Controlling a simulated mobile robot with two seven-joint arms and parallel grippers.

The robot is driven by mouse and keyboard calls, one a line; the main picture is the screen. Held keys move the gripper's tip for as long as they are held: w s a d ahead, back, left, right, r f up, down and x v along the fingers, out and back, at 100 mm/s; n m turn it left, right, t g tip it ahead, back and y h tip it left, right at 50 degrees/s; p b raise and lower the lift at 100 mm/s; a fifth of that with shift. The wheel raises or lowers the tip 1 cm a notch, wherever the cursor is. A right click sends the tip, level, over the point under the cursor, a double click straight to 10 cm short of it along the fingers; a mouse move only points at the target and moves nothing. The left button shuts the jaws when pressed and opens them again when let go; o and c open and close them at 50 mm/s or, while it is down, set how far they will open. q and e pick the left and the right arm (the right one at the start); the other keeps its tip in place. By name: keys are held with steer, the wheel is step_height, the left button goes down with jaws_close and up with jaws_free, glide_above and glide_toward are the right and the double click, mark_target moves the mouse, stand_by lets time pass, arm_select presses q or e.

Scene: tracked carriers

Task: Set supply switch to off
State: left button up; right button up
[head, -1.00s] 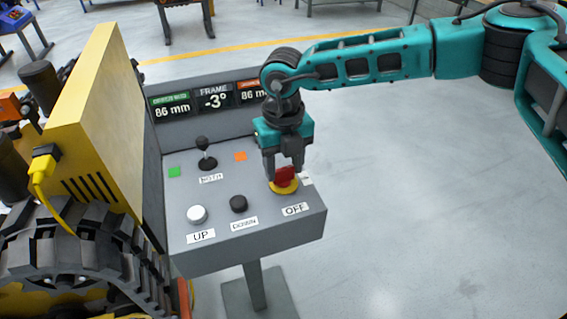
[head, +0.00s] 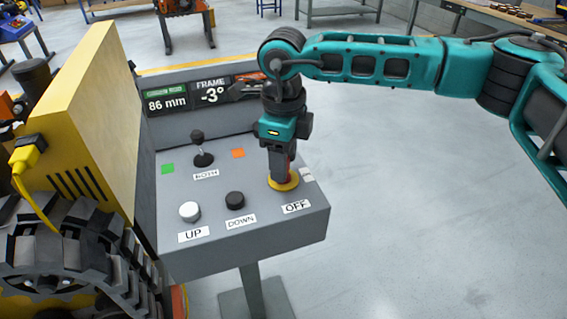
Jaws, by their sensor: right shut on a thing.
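The supply switch is a red knob (head: 286,179) on a yellow round base (head: 283,185), at the right of the grey control panel (head: 262,229). An OFF label (head: 296,207) lies in front of it. My right gripper (head: 283,172) points down from above and is shut on the red knob. The fingers hide most of the knob, so its turned position cannot be told. My left gripper is not in view.
The panel also carries a white UP button (head: 189,211), a black DOWN button (head: 235,200) and a black lever (head: 203,157). A display (head: 212,94) reads 86 mm and -3°. Yellow tracked machinery (head: 85,120) stands close at the left. Open floor lies at the right.

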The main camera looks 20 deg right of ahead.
steer(key=shift+n+b, duration=0.45)
steer(key=shift+n, duration=0.55)
steer(key=shift+n+b, duration=0.6)
steer(key=shift+n, duration=0.6)
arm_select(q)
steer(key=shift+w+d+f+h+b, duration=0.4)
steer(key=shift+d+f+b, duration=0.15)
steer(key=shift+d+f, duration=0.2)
arm_select(e)
steer(key=shift+n, duration=1.5)
steer(key=shift+r, duration=0.1)
steer(key=o, duration=1.1)
steer(key=shift+c, duration=0.2)
